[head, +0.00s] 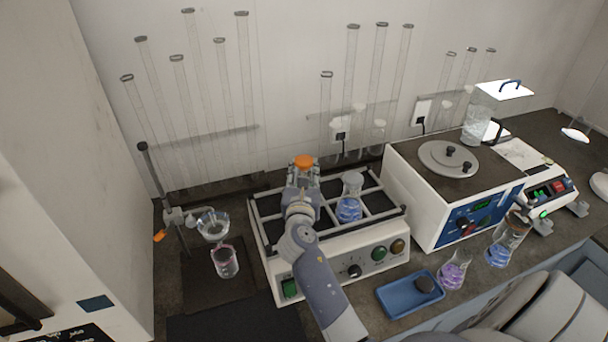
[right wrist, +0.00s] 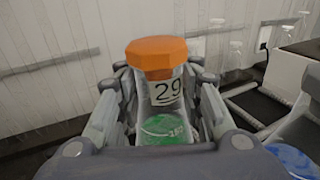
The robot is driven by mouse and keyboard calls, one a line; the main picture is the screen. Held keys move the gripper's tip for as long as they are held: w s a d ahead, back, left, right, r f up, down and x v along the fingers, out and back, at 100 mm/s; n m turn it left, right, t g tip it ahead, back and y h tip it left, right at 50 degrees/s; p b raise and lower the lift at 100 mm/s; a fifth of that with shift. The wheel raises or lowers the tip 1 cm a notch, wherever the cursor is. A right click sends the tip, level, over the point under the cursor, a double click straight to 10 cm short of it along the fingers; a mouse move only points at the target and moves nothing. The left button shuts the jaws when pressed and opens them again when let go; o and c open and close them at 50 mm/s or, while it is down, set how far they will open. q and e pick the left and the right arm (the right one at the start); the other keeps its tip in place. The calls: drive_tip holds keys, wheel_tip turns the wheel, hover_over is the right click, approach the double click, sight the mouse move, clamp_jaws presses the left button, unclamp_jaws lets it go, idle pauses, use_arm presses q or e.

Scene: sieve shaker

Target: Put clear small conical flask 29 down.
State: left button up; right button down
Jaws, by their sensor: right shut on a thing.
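The clear small conical flask 29 (right wrist: 165,92) has an orange cap, a label reading 29 and green liquid low inside. In the head view its orange cap (head: 303,162) shows above my right gripper (head: 302,182), over the left back part of the shaker rack (head: 268,236). My right gripper is shut on the flask, with fingers on both sides of it in the right wrist view (right wrist: 160,105). The flask looks upright. Its base is hidden behind the gripper, so I cannot tell whether it touches the rack. My left gripper is not in view.
Another flask with blue liquid (head: 350,200) stands in the rack, right of my gripper. A white device with a blue panel (head: 450,195) is to the right. A funnel stand (head: 165,190) with a beaker (head: 225,262) is left. A blue tray (head: 396,300) and two flasks stand in front.

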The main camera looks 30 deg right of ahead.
drive_tip(key=shift+f, duration=0.5)
drive_tip(key=c, duration=1.1)
unclamp_jaws()
drive_tip(key=shift+f, duration=0.1)
drive_tip(key=shift+o, duration=0.2)
